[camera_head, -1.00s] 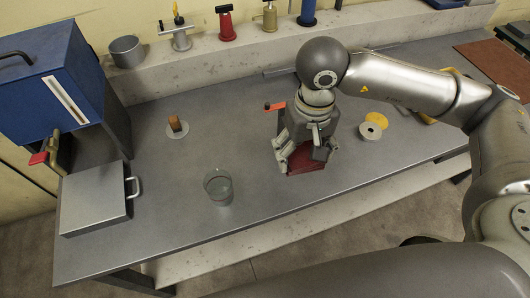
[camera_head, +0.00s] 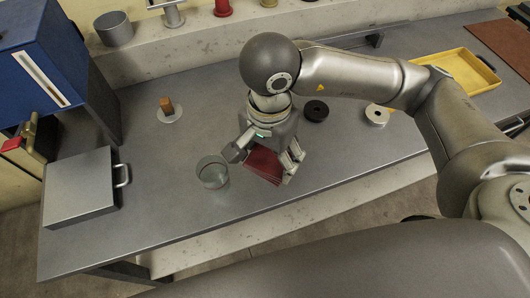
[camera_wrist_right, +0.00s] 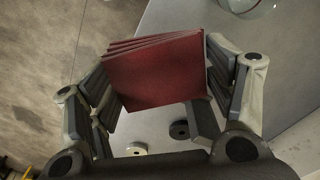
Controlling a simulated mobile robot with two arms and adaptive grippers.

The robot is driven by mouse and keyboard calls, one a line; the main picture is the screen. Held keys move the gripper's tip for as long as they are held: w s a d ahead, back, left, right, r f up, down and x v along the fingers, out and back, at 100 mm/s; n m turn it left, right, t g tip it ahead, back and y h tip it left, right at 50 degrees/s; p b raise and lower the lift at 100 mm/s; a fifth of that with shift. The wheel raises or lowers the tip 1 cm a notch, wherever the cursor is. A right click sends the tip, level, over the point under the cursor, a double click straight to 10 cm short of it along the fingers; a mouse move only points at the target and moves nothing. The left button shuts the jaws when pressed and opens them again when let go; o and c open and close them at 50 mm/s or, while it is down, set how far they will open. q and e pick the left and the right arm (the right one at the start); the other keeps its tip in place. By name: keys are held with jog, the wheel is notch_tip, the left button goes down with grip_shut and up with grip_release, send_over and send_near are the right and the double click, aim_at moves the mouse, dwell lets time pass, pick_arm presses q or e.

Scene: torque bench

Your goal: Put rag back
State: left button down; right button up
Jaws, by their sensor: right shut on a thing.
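The rag (camera_head: 262,164) is a dark red folded cloth between the fingers of my right gripper (camera_head: 264,158). In the right wrist view the rag (camera_wrist_right: 155,75) shows as a stack of layers, with the fingers of the gripper (camera_wrist_right: 165,85) shut on its two sides. The gripper points down over the middle front of the bench. I cannot tell how far the rag is above the top. My left gripper is not in view.
A clear glass (camera_head: 212,172) stands just left of my right gripper. A grey lidded box (camera_head: 80,188) and a blue cabinet (camera_head: 45,65) are at the left. A black ring (camera_head: 315,111), a pale ring (camera_head: 377,115) and a yellow tray (camera_head: 462,70) lie to the right.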

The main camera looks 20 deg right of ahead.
jog(key=a+m, duration=0.1)
jog(key=s+a+f+m+b, duration=0.1)
jog(key=m, duration=0.1)
jog(key=shift+s+a, duration=0.15)
jog(key=shift+a, duration=0.1)
jog(key=shift+m, duration=0.3)
jog(key=w+d+f+p, duration=0.1)
jog(key=w+f, duration=0.1)
jog(key=w, duration=0.2)
jog(key=w+d+f+p, duration=0.1)
jog(key=w+d+f, duration=0.1)
jog(key=w+f, duration=0.1)
jog(key=w+d+f+p, duration=0.1)
jog(key=w+f, duration=0.2)
jog(key=w, duration=0.1)
jog(key=shift+w+d+f, duration=0.15)
jog(key=shift+w+d, duration=0.2)
jog(key=shift+d, duration=0.05)
jog(key=shift+w+d+f, duration=0.15)
jog(key=shift+w+f, duration=0.25)
jog(key=shift+f, duration=0.2)
notch_tip(320, 180, down, 3)
jog(key=shift+w+r+p, duration=0.1)
jog(key=shift+p, duration=0.85)
jog(key=shift+f, duration=0.3)
jog(key=shift+f, duration=0.1)
